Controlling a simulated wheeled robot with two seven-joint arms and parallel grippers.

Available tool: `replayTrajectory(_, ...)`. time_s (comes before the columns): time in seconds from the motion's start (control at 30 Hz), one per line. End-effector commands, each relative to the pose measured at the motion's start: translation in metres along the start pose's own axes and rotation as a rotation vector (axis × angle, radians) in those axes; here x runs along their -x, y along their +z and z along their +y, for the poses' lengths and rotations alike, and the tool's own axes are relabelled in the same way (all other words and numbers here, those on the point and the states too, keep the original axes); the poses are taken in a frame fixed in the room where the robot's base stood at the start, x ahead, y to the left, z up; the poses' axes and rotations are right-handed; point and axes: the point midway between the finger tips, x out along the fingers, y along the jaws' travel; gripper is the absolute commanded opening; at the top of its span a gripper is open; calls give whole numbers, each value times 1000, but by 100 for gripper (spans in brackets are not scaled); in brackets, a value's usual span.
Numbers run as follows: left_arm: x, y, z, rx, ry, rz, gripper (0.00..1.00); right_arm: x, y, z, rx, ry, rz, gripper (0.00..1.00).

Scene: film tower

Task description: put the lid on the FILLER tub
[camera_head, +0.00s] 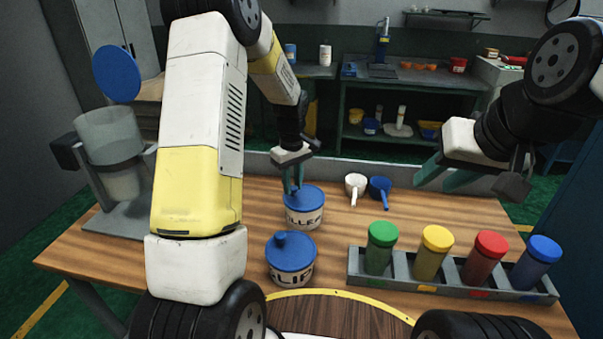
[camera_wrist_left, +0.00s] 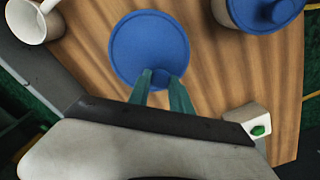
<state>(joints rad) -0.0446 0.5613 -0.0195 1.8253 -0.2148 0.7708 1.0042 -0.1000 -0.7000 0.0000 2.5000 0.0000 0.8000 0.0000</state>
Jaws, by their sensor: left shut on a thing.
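The FILLER tub (camera_head: 304,218) is a white tub with dark lettering, standing on the wooden table near the middle of the head view. Its round blue lid (camera_head: 309,197) is over the tub's mouth and looks level; I cannot tell whether it is fully seated. My left gripper (camera_head: 293,188) comes down from above and is shut on the lid's knob. In the left wrist view the lid (camera_wrist_left: 150,42) lies beyond the fingertips (camera_wrist_left: 161,80), which pinch the knob and hide part of it. My right gripper (camera_head: 444,177) is open and empty, above the table's right side.
A second blue-lidded tub (camera_head: 291,262) stands just in front. A rack (camera_head: 402,285) with green, yellow, red and blue-capped jars is at the right. White (camera_head: 355,184) and blue (camera_head: 380,187) scoops lie behind. A clear hopper (camera_head: 108,135) stands at the left.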

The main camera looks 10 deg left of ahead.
Motion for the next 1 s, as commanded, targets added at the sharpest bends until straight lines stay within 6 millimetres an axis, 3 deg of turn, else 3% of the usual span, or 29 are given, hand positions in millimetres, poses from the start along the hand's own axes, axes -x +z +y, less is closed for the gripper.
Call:
replayTrajectory(0.33, 0, 0, 0, 0, 0, 0, 0, 0, 0, 0, 0, 0, 0, 36)
replayTrajectory(0.37, 0, 0, 0, 0, 0, 0, 29, 0, 0, 0, 0, 0, 0, 36)
replayTrajectory(0.47, 0, 0, 0, 0, 0, 0, 49, 0, 0, 0, 0, 0, 0, 36)
replayTrajectory(0.7, 0, 0, 0, 0, 0, 0, 51, 0, 0, 0, 0, 0, 0, 36)
replayTrajectory(0.8, 0, 0, 0, 0, 0, 0, 70, 0, 0, 0, 0, 0, 0, 36)
replayTrajectory(1.0, 0, 0, 0, 0, 0, 0, 72, 0, 0, 0, 0, 0, 0, 36)
